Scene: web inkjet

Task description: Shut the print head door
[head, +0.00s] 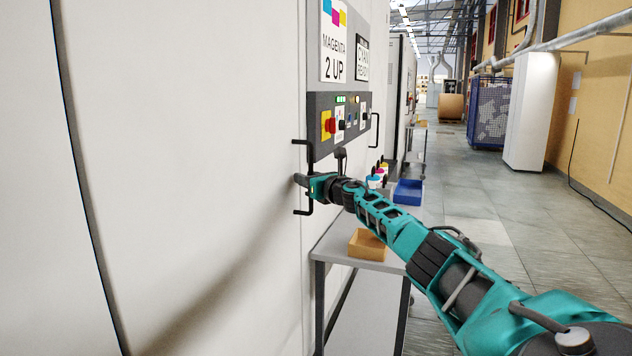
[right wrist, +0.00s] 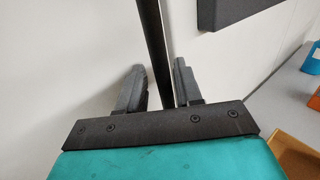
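The print head door (head: 210,150) is the broad white panel filling the left of the head view. A black upright bar handle (head: 309,153) is at its right edge, beside the grey control panel. Whether the door stands slightly ajar cannot be told. My right gripper (head: 303,180) is at the handle, its fingers pointing toward the white panel. In the right wrist view the dark handle bar (right wrist: 154,45) runs between the two fingers of my right gripper (right wrist: 158,85). The fingers are apart, with a gap showing beside the bar. My left gripper is out of view.
A control panel (head: 340,122) with lit lamps and a red knob is right of the handle. The aisle floor (head: 500,250) to the right is clear.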

